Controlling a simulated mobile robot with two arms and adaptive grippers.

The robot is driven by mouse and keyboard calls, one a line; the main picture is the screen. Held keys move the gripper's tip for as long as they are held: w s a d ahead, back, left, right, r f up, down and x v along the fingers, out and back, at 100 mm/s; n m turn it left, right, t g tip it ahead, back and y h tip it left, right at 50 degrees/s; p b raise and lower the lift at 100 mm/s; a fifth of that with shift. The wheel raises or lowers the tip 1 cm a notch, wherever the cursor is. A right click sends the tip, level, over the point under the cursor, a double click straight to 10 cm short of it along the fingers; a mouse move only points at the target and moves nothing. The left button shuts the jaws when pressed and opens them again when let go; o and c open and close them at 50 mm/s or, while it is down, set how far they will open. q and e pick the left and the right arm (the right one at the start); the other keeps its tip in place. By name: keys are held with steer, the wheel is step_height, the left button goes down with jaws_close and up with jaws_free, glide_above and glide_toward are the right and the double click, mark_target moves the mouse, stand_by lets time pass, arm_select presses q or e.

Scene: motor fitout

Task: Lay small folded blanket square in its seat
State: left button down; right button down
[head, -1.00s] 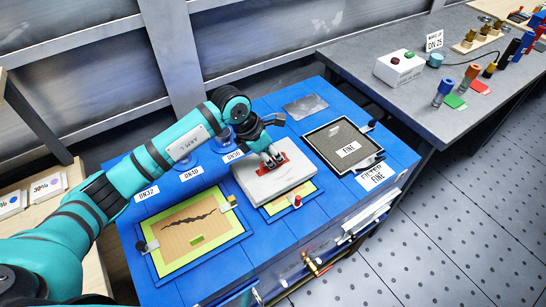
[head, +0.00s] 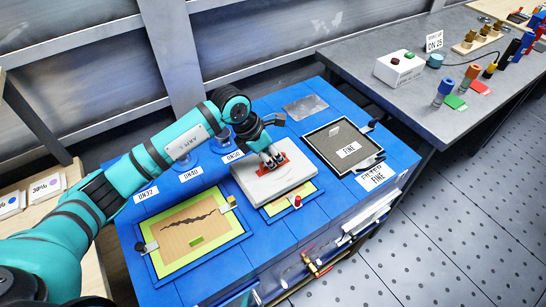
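The small folded blanket square looks like a thick pale grey-white pad (head: 290,181) with a red patch (head: 266,170) on its top. It lies roughly flat over a yellow-green bordered panel (head: 306,195), which looks like its seat. It covers most of that panel, leaving only the near strip visible. I cannot tell whether it touches the panel. My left gripper (head: 272,160) comes down onto the red patch, its fingertips close together and apparently shut on it. My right gripper is not in view.
A larger yellow-green bordered panel with a dark crack (head: 195,225) lies at left on the blue bench (head: 160,275). A dark mesh frame labelled FINE (head: 335,136) lies at right. A red knob (head: 297,201) stands at the pad's near side. A grey table (head: 400,110) stands beyond.

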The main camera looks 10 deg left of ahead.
arm_select(q)
steer(key=shift+f+b, duration=0.6)
steer(key=shift+b, duration=0.15)
stand_by(1.4)
steer(key=c, duration=2)
jaws_free()
steer(key=o, duration=0.6)
steer(key=shift+f, duration=0.1)
